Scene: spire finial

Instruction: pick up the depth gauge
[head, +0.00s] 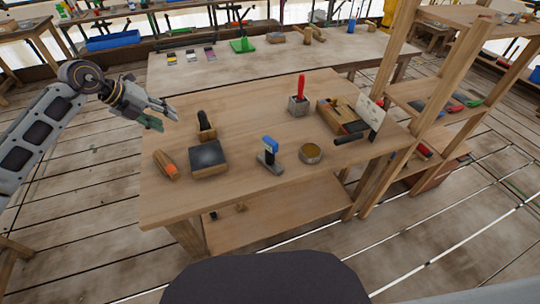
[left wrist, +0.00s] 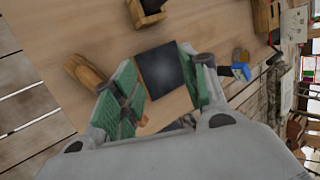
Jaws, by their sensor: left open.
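An upright tool with a blue top and a grey base (head: 270,153) stands on the near part of the wooden table; it looks most like the depth gauge, though I cannot be certain. Its blue top (left wrist: 236,72) shows in the left wrist view, just right of the fingers. My left gripper (head: 158,114) is open and empty above the table's left edge, well left of the blue-topped tool. In the left wrist view its green-padded fingers (left wrist: 158,60) are spread apart, with a dark square plate (left wrist: 163,70) on the table beyond them. My right gripper is not in view.
A round tin (head: 310,153) stands right of the blue-topped tool. Farther back are a red-handled tool (head: 300,88) and a wooden box (head: 335,119).

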